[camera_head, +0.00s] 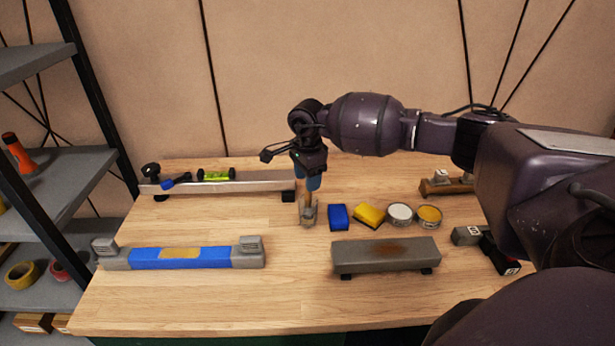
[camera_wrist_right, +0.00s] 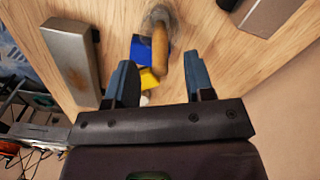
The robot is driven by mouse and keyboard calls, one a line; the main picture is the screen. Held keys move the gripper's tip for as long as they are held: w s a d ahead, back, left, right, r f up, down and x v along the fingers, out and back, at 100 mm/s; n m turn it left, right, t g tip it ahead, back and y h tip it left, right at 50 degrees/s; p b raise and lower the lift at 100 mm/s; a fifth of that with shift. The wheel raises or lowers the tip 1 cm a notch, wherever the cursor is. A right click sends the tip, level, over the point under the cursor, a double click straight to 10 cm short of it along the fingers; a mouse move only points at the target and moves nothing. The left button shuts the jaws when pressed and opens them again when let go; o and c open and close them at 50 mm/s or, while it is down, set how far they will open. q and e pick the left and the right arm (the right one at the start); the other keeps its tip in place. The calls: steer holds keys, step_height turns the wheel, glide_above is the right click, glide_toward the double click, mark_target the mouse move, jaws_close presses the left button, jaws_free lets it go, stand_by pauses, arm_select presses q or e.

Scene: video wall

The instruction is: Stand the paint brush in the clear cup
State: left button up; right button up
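The clear cup (camera_head: 307,216) stands on the wooden table, left of the blue sponge, and shows at the top of the right wrist view (camera_wrist_right: 150,14). The paint brush (camera_wrist_right: 160,52) is in the cup, its wooden handle pointing up toward my right gripper, slightly tilted; its lower end is hard to make out through the cup. My right gripper (camera_head: 308,182) is directly above the cup. In the right wrist view its blue fingers (camera_wrist_right: 160,82) are spread wide, with a gap on both sides of the handle, so it is open and empty. My left gripper is not in view.
Blue sponge (camera_head: 339,216), yellow sponge (camera_head: 369,214) and two round tins (camera_head: 400,214) sit right of the cup. A grey block (camera_head: 386,256) lies in front, a blue-grey bar (camera_head: 180,257) front left, and a long rail (camera_head: 240,186) behind. Shelves (camera_head: 70,185) stand left.

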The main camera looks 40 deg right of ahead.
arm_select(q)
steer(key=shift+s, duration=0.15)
arm_select(e)
steer(key=shift+r, duration=0.25)
step_height(320, 180, up, 10)
steer(key=shift+r, duration=0.2)
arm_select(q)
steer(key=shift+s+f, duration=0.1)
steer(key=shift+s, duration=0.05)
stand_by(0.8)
